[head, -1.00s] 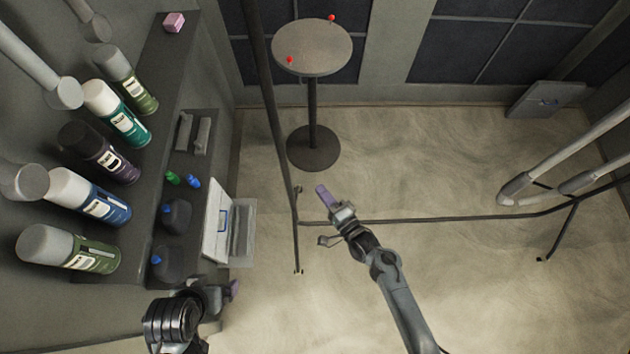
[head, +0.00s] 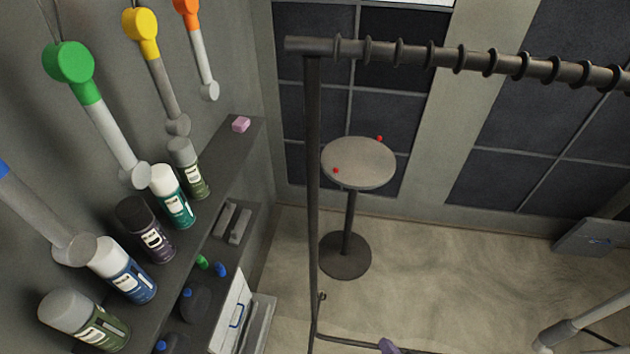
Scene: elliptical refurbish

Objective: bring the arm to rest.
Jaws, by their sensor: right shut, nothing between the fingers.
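Only the purple tip of my right gripper (head: 388,346) shows, at the bottom edge of the head view right of centre. It is shut with nothing held, and it appears over the low bar of the rack. The rest of my right arm is cut off below the frame. My left gripper is out of view.
A dark rack (head: 312,200) with a ringed top rail stands in front of a round table (head: 358,165) with two red pins. Several spray cans line the shelf (head: 228,160) at left, a pink block (head: 241,124) at its far end.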

